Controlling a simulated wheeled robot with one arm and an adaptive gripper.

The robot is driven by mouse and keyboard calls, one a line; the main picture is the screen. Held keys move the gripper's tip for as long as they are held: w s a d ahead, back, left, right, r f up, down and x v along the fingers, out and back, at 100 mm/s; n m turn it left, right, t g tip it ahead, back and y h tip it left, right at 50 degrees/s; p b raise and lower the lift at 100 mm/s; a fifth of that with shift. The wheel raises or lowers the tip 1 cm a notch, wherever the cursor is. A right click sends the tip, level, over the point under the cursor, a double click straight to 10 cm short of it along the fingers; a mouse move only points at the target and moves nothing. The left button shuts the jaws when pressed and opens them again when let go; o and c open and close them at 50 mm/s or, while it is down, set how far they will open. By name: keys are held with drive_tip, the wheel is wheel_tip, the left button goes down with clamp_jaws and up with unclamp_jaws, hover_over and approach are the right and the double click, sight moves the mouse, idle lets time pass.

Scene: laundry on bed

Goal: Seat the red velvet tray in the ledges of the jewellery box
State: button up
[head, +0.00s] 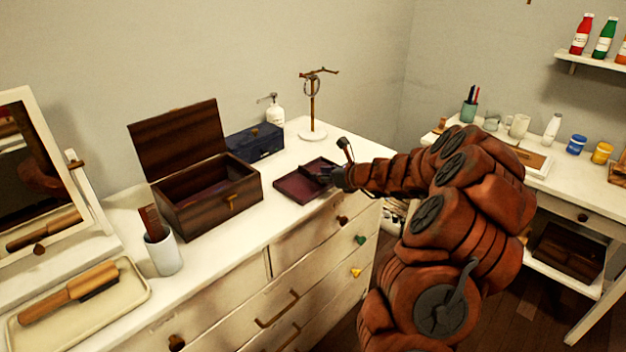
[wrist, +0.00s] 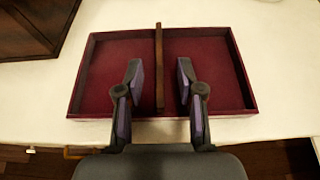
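The red velvet tray (head: 299,187) lies flat on the white dresser top, right of the jewellery box. In the wrist view the tray (wrist: 210,50) shows a dark red lining, low walls and a raised wooden divider (wrist: 159,65) across its middle. My gripper (wrist: 159,75) is open, its two fingers on either side of the divider with gaps to both; the head view shows my gripper (head: 330,176) at the tray's right part. I cannot tell its exact height. The jewellery box (head: 215,205) is dark wood, its lid (head: 178,137) raised and its inside visible.
A dark blue box (head: 254,142), a pump bottle (head: 276,110) and a jewellery stand (head: 312,132) stand behind. A white cup (head: 163,252) with a comb, a brush tray (head: 135,290) and a mirror are at left. Clear dresser top lies in front of the box.

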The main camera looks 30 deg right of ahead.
drive_tip(key=shift+x, duration=1.4)
clamp_jaws()
